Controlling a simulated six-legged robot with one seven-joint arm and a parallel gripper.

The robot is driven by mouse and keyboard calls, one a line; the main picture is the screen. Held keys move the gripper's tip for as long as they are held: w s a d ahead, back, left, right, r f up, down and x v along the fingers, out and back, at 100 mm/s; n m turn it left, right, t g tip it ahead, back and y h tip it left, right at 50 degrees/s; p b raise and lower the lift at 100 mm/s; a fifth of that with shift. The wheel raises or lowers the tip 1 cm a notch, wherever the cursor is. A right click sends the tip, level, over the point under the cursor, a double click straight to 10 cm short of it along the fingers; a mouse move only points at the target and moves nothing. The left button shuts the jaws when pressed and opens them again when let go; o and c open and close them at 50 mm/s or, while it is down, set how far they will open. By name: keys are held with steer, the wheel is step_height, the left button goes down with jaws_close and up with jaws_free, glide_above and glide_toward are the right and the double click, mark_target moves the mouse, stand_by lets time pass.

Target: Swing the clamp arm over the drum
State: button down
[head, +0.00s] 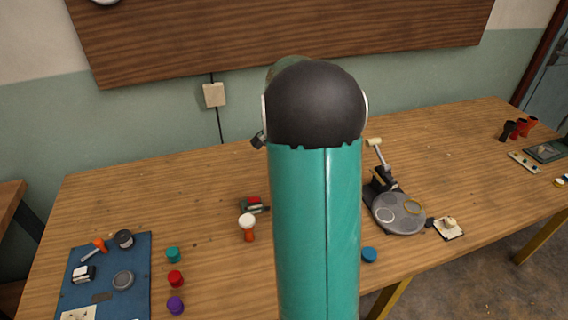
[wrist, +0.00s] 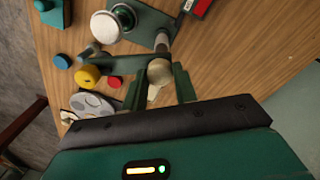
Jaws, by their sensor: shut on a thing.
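In the wrist view, my gripper (wrist: 159,84) has its two dark green fingers on either side of a round beige knob (wrist: 159,71), shut on it. The knob sits at the end of a grey rod, which appears to be the clamp arm (wrist: 162,43). A dark green bar (wrist: 125,64) lies left of the knob. In the head view my own arm hides the gripper, clamp and this drum.
A small white-topped goblet drum (head: 247,222) stands left of my arm. A grey round plate (head: 398,212) with a lever (head: 377,152) is at right. A blue mat (head: 105,275) holds small parts; coloured caps (head: 175,279) stand beside it. The table's back left is clear.

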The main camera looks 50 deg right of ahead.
steer(key=m, duration=0.5)
steer(key=shift+m, duration=0.3)
stand_by(0.4)
steer(key=c, duration=1.1)
jaws_free()
step_height(320, 180, up, 14)
steer(key=shift+w, duration=0.25)
steer(key=shift+d+f, duration=0.1)
